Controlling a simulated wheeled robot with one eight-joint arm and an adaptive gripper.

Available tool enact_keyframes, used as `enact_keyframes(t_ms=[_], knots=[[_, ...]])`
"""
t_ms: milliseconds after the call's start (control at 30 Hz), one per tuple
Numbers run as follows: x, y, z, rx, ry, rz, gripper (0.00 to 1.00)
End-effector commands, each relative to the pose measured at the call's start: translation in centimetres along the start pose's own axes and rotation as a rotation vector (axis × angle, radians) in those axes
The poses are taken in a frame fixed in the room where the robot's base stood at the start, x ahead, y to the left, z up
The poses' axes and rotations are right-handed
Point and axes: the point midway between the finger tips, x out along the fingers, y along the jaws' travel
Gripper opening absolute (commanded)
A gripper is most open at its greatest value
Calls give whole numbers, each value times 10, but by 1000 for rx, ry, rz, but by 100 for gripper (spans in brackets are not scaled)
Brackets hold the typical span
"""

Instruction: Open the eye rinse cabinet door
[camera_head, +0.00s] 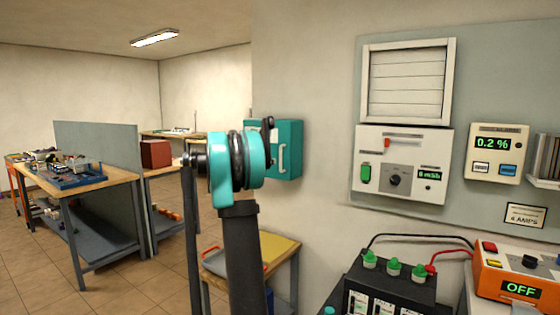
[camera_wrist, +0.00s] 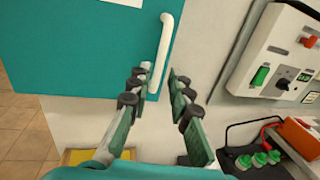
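The eye rinse cabinet (camera_head: 291,136) is a teal box on the wall, partly hidden behind my arm in the head view. Its door (camera_wrist: 75,45) fills the upper left of the wrist view and looks shut. A white upright bar handle (camera_wrist: 165,42) runs along the door's right side; it also shows in the head view (camera_head: 283,158). My gripper (camera_wrist: 161,76) is open, with its two dark-tipped fingers apart. In the wrist view the handle's lower part appears between the fingertips, the left tip overlapping it. I cannot tell whether they touch. In the head view my arm hides most of the gripper.
A charger panel (camera_head: 402,170) with a green switch is on the wall to the right. Below it stand a black battery (camera_head: 390,285) with green caps and an orange tester (camera_head: 515,275). A yellow-topped cart (camera_head: 280,247) is below the cabinet. Workbenches (camera_head: 90,185) stand left.

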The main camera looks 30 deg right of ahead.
Motion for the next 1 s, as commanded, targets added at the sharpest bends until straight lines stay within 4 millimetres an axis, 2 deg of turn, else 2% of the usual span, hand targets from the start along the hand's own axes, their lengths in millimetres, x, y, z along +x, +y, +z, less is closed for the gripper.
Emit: enact_keyframes(t_ms=[33,200,400,600,833,1000], knots=[[12,0,0,0,0,-2,20],[43,-1,0,0,0,-2,20],[68,0,0,1,0,-1,20],[76,0,0,1,0,1,20],[77,0,0,1,0,1,20],[76,0,0,1,0,1,0]])
